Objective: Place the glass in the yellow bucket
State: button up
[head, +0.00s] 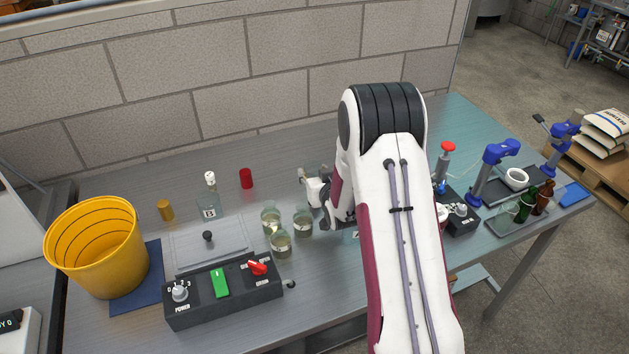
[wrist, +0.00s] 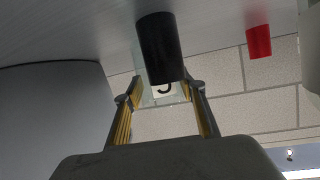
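The yellow bucket (head: 96,246) stands upright at the left end of the bench. Three clear glass jars with pale liquid, the rear one (head: 271,220), right one (head: 303,222) and front one (head: 280,245), stand near the bench middle. My gripper (head: 316,190) is just right of and behind them, partly hidden by my arm. In the wrist view my gripper's fingers (wrist: 162,82) are apart. A black cylinder (wrist: 160,45) and a clear labelled piece (wrist: 166,88) show at the fingertips; I cannot tell if the fingers touch it.
A white-capped flask (head: 208,205), an orange cylinder (head: 165,210) and a red cylinder (head: 246,178) stand behind; the red one also shows in the wrist view (wrist: 258,42). Blue stands (head: 497,155) are at right.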

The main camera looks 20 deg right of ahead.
jog(key=shift+c, duration=1.2)
jog(key=shift+r, duration=0.2)
notch_tip(320, 180, up, 10)
jog(key=shift+f, duration=0.2)
jog(key=shift+a, duration=0.1)
dwell(0.4)
